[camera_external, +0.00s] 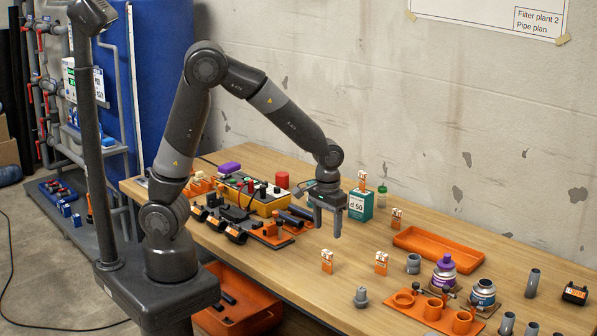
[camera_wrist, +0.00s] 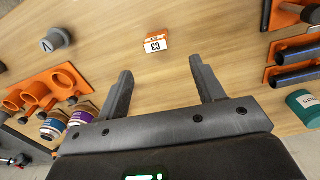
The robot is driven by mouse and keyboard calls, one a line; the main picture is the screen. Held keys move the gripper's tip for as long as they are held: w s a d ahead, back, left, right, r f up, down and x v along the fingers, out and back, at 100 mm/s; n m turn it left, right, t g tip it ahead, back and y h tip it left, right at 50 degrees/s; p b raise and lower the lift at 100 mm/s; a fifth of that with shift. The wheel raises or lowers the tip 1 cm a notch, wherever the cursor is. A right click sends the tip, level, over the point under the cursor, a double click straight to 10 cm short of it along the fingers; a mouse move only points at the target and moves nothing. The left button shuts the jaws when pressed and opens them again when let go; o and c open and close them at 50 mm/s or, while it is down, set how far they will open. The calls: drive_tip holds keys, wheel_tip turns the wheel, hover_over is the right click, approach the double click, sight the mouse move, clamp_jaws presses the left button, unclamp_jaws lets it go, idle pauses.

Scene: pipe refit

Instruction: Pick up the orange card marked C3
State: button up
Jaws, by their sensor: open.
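The orange and white card marked C3 (camera_wrist: 155,43) is in the wrist view, above the gap between my fingertips and apart from them. In the external view it appears to be the front-left card (camera_external: 327,260), though its marking is too small to read there. My gripper (camera_external: 328,230) is open and empty above the table, behind and above that card. In the wrist view, both fingers of my gripper (camera_wrist: 160,70) are spread with bare table between them.
Another small card (camera_external: 382,262) stands to the right, with a third (camera_external: 396,218) farther back. A grey fitting (camera_external: 361,297) stands in front. Dark pipes (camera_wrist: 290,55) lie to the right in the wrist view. A green box (camera_external: 360,205) stands behind my gripper.

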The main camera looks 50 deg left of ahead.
sight(327, 252)
drive_tip(key=shift+d+f, duration=0.5)
drive_tip(key=shift+f, duration=0.25)
drive_tip(key=f, duration=1)
drive_tip(key=shift+s+a+f, duration=0.15)
drive_tip(key=shift+s, duration=0.05)
drive_tip(key=shift+c, duration=0.3)
drive_tip(key=c, duration=1)
